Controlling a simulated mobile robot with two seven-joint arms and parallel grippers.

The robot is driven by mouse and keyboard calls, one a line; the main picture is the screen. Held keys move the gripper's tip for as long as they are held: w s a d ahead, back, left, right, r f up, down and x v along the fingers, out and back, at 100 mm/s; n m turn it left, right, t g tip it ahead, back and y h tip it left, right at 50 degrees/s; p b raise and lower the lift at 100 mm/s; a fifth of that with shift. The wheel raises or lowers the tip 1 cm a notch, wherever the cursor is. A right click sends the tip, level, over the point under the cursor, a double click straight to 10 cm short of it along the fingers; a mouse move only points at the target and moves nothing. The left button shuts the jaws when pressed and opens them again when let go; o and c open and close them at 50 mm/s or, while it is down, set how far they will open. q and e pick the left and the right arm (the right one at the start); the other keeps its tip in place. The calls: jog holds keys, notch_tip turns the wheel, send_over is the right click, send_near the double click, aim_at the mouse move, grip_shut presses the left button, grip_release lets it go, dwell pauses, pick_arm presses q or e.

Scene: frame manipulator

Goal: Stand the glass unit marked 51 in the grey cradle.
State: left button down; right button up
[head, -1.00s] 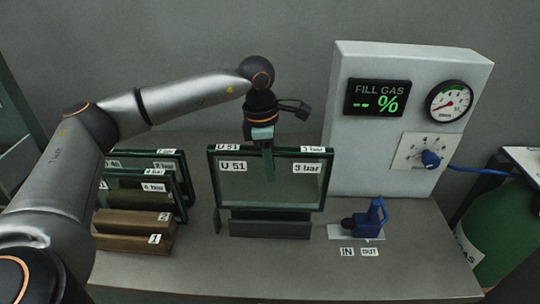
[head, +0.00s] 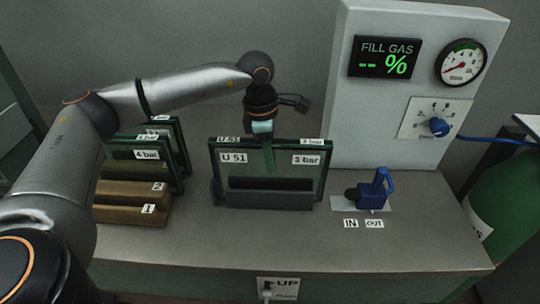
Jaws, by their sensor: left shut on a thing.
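The glass unit marked U 51 (head: 302,172) is a dark-framed, upright pane with a "3 bar" label, in the middle of the head view. My left gripper (head: 267,155) is shut on its top edge from above, with a finger showing at the pane. The grey cradle (head: 262,200) is directly below. The unit's lower edge is down at the cradle, behind its front wall. I cannot tell whether it rests on the cradle floor. My right gripper is not in view.
Slotted brown blocks (head: 128,213) at left hold other glass units (head: 140,165). A blue lever valve (head: 371,193) stands to the right, with IN and OUT labels. Behind is a grey box (head: 350,120) with a fill gas display and gauge. The bench front (head: 190,255) is clear.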

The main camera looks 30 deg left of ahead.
pick_arm(q)
jog(key=shift+f, duration=0.2)
dwell(0.6)
jog(key=c, duration=0.6)
grip_release()
jog(key=shift+f, duration=0.15)
jog(key=r, duration=0.4)
jog(key=a+r, duration=0.1)
jog(key=r, duration=0.3)
jog(key=r+b, duration=0.1)
jog(key=r, duration=0.3)
jog(key=shift+s+a+r, duration=0.15)
jog(key=shift+s+r, duration=0.2)
jog(key=shift+s, duration=0.05)
